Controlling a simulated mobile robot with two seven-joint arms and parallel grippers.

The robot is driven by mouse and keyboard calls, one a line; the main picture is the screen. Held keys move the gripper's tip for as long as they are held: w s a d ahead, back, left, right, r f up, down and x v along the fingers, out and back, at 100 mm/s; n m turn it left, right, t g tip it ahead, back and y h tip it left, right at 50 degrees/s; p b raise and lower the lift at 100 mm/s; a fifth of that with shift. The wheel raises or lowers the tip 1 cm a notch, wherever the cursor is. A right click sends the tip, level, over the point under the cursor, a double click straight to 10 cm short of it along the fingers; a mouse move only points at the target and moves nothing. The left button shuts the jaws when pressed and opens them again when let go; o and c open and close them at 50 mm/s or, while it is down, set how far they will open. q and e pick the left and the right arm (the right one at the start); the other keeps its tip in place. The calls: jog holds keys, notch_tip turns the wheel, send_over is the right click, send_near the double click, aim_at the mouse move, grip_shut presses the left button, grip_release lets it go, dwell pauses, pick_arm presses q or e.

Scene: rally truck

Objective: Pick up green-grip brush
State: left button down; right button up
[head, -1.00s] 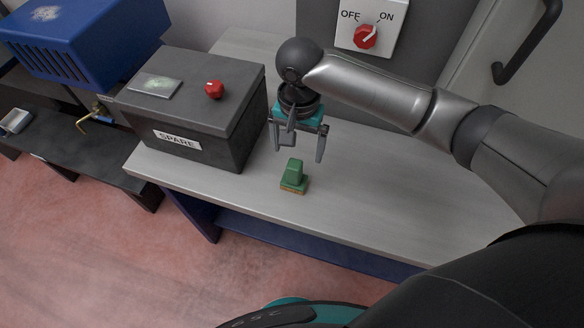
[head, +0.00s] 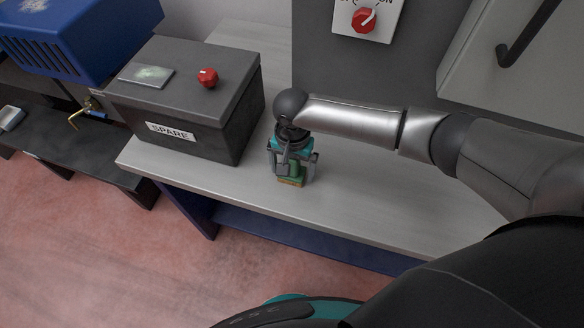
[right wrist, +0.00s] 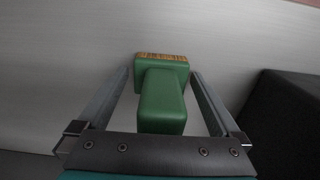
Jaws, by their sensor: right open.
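The green-grip brush (head: 291,180) stands on the grey bench top with its green grip up and its brown bristle edge down. In the right wrist view the brush (right wrist: 161,100) sits between the two open fingers, with a gap on each side. My right gripper (head: 294,174) is lowered over the brush from above and is open. In the head view its fingers and body hide part of the grip. The right gripper also shows in the right wrist view (right wrist: 160,105). My left gripper is not in view.
A dark grey box labelled SPARE (head: 185,100) with a red knob stands left of the brush on the bench (head: 350,205). A wall switch panel (head: 366,18) is behind. The bench is clear to the right, below my arm. A blue unit (head: 80,40) is at far left.

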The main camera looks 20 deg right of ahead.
jog(key=shift+c, duration=0.6)
jog(key=c, duration=1.1)
jog(key=shift+c, duration=0.2)
jog(key=shift+r, duration=0.1)
notch_tip(320, 180, up, 20)
jog(key=p, duration=0.3)
jog(key=shift+p, duration=0.3)
jog(key=o, duration=0.8)
jog(key=c, duration=1.1)
